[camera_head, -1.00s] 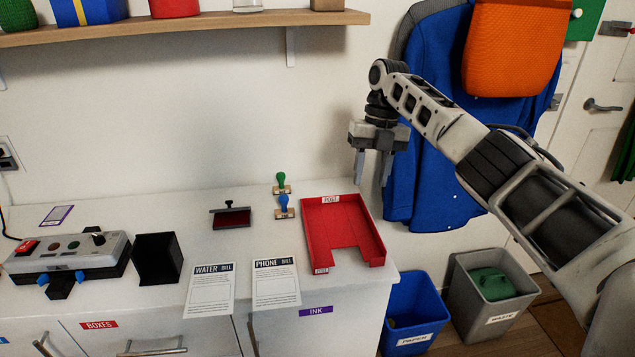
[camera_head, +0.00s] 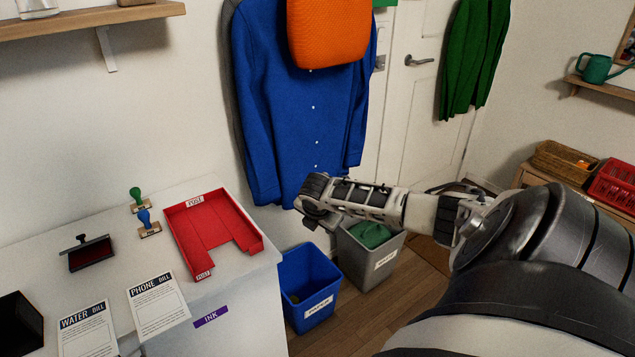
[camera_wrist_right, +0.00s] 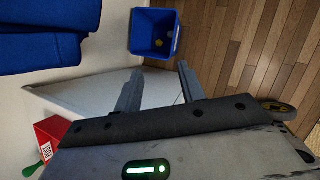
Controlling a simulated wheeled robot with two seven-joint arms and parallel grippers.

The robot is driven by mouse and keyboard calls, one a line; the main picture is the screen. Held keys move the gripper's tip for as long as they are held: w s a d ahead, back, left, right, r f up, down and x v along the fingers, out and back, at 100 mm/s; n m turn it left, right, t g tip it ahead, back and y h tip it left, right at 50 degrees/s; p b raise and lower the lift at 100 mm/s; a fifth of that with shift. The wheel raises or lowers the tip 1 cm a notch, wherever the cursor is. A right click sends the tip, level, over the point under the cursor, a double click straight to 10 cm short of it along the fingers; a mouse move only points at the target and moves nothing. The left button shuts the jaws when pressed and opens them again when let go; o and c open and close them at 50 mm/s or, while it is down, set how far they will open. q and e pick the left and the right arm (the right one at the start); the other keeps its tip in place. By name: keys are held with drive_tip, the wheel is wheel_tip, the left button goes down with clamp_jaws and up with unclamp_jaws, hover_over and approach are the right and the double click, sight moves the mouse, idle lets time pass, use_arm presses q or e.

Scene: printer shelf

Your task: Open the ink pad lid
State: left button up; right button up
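The ink pad (camera_head: 90,254) lies on the white counter at the left in the head view. A dark red surface shows below a dark bar with a small knob; I cannot tell exactly how the lid sits. My right gripper (camera_wrist_right: 159,85) is open and empty in the right wrist view, its two fingers apart. In the head view the right arm's end hangs in front of the blue coat, right of the counter and well away from the ink pad. The fingers are hard to make out there. My left gripper is not in view.
A red tray (camera_head: 247,243), green stamp (camera_head: 136,197) and blue stamp (camera_head: 146,221) stand near the ink pad. A phone bill (camera_head: 157,303) and water bill (camera_head: 87,334) lie in front. A blue bin (camera_head: 309,291) and grey bin (camera_head: 369,266) stand right of the counter.

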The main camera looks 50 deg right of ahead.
drive_tip(key=s+a+f+m+t+y, duration=0.35)
drive_tip(key=s+a, duration=0.35)
drive_tip(key=a, duration=0.4)
drive_tip(key=s+a+f+m+t+y, duration=0.2)
drive_tip(key=s+a+f+m, duration=0.15)
drive_tip(key=s+a, duration=0.55)
drive_tip(key=a+r+m+t+y, duration=0.1)
drive_tip(key=a+m, duration=0.8)
drive_tip(key=a, duration=0.9)
drive_tip(key=shift+a+y, duration=0.25)
drive_tip(key=shift+y, duration=0.2)
drive_tip(key=shift+r, duration=0.1)
